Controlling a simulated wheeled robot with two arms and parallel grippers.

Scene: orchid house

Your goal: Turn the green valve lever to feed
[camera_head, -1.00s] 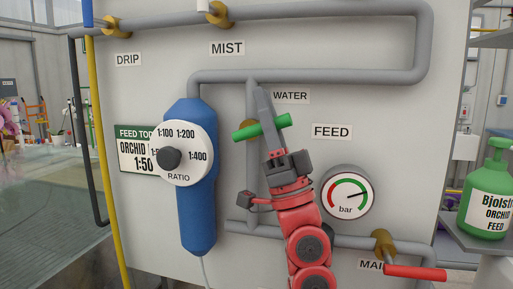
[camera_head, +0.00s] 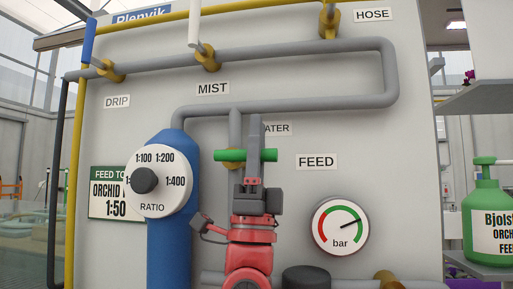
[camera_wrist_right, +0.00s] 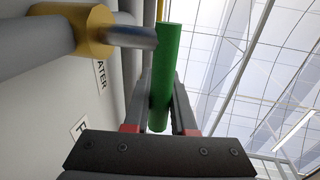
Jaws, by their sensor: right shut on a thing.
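The green valve lever (camera_head: 229,155) lies about level in the head view, left of the FEED label (camera_head: 317,162) and below the partly covered WATER label (camera_head: 278,129). My right gripper (camera_head: 250,152) comes from below and is shut on the lever, with its fingers in front of the lever's middle. In the right wrist view the lever (camera_wrist_right: 163,65) runs between the two fingers (camera_wrist_right: 163,95), beside a brass valve body (camera_wrist_right: 95,30). My left gripper is not in view.
A blue doser (camera_head: 170,250) with a white ratio dial (camera_head: 165,205) stands close left of my right arm. A pressure gauge (camera_head: 340,226) is to its right. Grey pipes (camera_head: 300,100) cross the panel. A green bottle (camera_head: 485,205) stands at far right.

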